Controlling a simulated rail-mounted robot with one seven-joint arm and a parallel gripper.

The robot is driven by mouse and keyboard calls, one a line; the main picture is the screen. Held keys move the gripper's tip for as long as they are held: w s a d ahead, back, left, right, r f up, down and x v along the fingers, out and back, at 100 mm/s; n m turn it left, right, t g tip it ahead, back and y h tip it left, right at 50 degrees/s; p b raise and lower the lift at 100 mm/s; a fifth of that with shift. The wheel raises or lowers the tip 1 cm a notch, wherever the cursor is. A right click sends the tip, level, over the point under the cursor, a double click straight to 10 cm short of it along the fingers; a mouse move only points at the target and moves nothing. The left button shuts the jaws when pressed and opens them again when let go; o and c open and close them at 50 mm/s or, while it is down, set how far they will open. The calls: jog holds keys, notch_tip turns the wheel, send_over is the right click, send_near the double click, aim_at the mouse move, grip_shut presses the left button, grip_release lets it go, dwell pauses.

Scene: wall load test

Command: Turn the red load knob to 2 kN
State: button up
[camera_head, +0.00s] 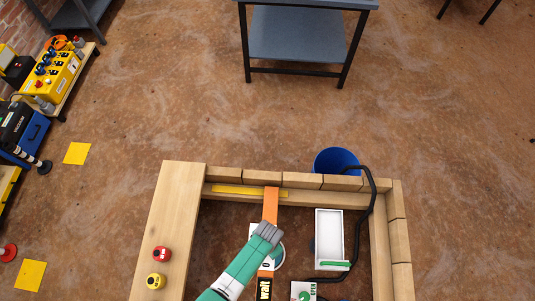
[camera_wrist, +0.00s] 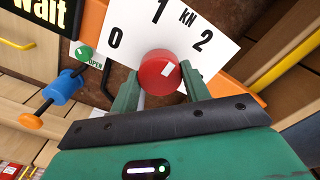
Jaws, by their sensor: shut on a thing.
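The red load knob (camera_wrist: 158,73) shows in the wrist view in front of a white dial plate (camera_wrist: 140,30) marked 0, 1, 2 and kN. The white mark on the knob points up and right, roughly toward the 2. My gripper (camera_wrist: 160,78) has one green finger on each side of the knob and is shut on it. In the head view my gripper (camera_head: 267,233) is over the orange bar inside the wooden frame. It hides the knob there, and only parts of the white plate show around it.
The wooden frame (camera_head: 175,205) surrounds the work area. A red button (camera_head: 162,254) and a yellow button (camera_head: 156,281) sit on the left board. A blue bucket (camera_head: 337,158) stands behind.

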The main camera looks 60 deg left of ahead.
jog(key=m, duration=0.5)
jog(key=shift+m, duration=0.4)
dwell(0.4)
jog(key=o, duration=1)
notch_tip(320, 180, up, 8)
jog(key=p, duration=0.2)
jog(key=shift+p, duration=0.4)
jog(key=shift+f, duration=0.1)
